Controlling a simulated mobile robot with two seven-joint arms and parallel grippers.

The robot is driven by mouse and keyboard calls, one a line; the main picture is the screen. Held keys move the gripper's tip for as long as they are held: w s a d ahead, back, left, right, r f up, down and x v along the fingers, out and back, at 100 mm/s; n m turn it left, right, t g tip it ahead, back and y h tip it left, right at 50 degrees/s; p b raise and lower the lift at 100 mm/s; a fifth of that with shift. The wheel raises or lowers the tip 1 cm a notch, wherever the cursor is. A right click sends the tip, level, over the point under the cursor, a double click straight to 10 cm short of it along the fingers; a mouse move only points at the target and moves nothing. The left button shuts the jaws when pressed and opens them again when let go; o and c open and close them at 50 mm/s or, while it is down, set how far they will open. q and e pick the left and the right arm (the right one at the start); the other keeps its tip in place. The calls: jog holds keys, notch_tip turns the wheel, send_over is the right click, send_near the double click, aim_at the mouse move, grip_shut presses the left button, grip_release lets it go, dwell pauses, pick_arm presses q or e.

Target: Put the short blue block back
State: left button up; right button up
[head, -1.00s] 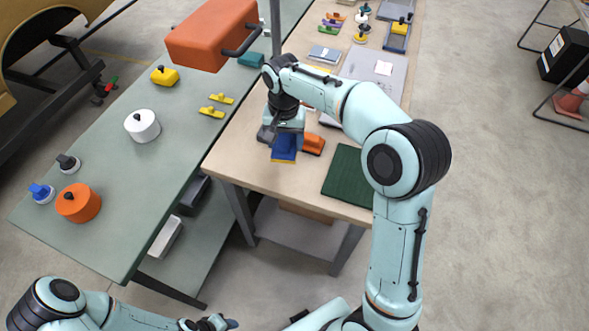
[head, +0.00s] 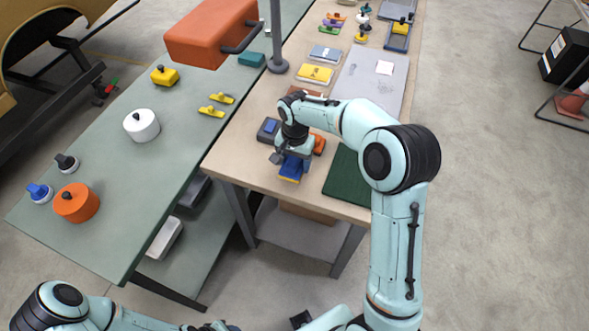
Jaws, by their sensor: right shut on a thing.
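The short blue block (head: 290,170), with a yellow lower edge, is in my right gripper (head: 294,158) near the front edge of the wooden bench (head: 252,172). My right gripper is shut on it and hides its upper part. I cannot tell whether the block touches the bench top. An orange block (head: 319,143) sits just behind and to the right of it. A dark holder with a blue top (head: 268,129) lies to its left and farther back. My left gripper (head: 216,326) shows only partly at the bottom edge, and its jaws are unclear.
A dark green mat (head: 345,180) lies right of the block. Behind are a yellow box (head: 314,74), a grey-blue box (head: 325,54) and a grey board (head: 360,82). A dark post (head: 277,45) rises at the bench's left. The green table (head: 105,150) holds several knobbed pieces.

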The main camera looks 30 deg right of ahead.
pick_arm(q)
jog(key=shift+s+f, duration=0.1)
pick_arm(e)
jog(key=shift+f, duration=2.1)
jog(key=shift+f, duration=0.15)
pick_arm(q)
jog(key=shift+s+f, duration=0.1)
pick_arm(e)
jog(key=o, duration=1.1)
jog(key=shift+r, duration=0.2)
notch_tip(320, 180, up, 12)
jog(key=shift+f+p, duration=0.1)
jog(key=shift+p, duration=0.3)
pick_arm(q)
jog(key=shift+w+r, duration=0.6)
jog(key=shift+r, duration=0.15)
